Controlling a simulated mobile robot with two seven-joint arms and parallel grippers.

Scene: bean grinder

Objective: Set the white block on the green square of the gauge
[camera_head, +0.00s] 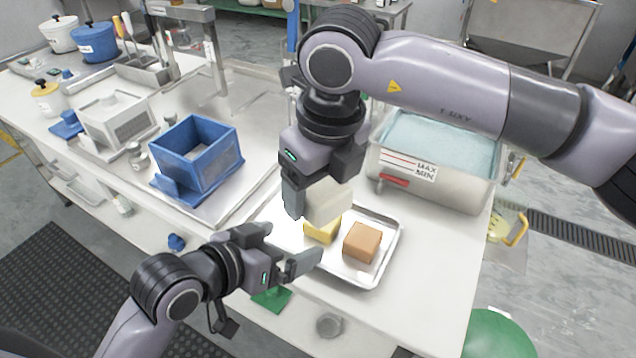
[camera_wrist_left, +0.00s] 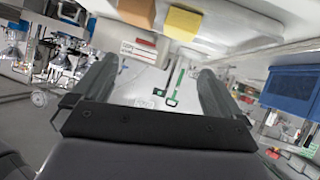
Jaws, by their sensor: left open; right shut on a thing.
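The white block (camera_head: 330,203) is in my right gripper (camera_head: 315,198), which is shut on it. It is held above the back left part of a metal tray (camera_head: 394,243). My left gripper (camera_head: 291,246) is open and empty, lower and in front of the tray; its spread fingers also show in the left wrist view (camera_wrist_left: 150,85). A green patch (camera_head: 272,299) shows just below the left gripper, near the front edge of the counter. I cannot tell whether it is the green square of the gauge, and the gauge is not clearly seen.
A yellow block (camera_head: 322,231) and a brown block (camera_head: 362,242) sit on the tray. A water tank (camera_head: 437,170) marked MAX and MIN stands behind it. A blue open box (camera_head: 197,155) stands at the left. The white counter right of the tray is clear.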

